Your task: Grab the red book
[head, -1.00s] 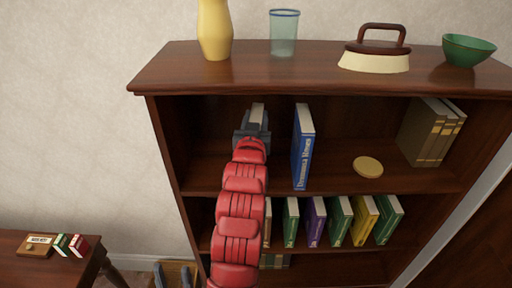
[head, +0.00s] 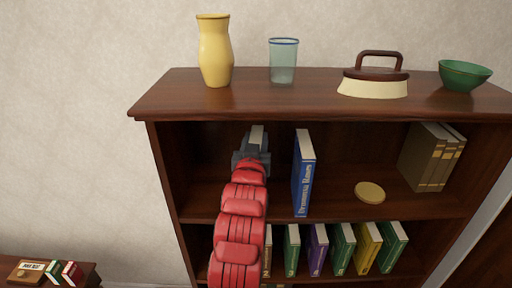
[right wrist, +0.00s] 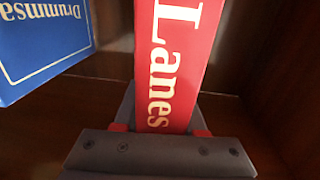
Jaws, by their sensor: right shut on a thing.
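The red book (right wrist: 178,60) stands upright in the right wrist view, its spine lettered "Lanes" towards me. My right gripper (right wrist: 160,130) is shut on the lower part of its spine, one finger on each side. In the head view the gripper (head: 252,152) is inside the upper compartment of the bookcase, left of the blue book (head: 303,172). There only the pale top of the red book (head: 257,134) shows; my red arm and gripper hide the rest. My left gripper is not in view.
The blue book also shows in the right wrist view (right wrist: 40,40), close by on the left. A round gold disc (head: 369,191) and brown books (head: 425,160) are further right. A yellow vase (head: 215,50), glass (head: 283,62), iron (head: 374,78) and green bowl (head: 464,75) stand on top.

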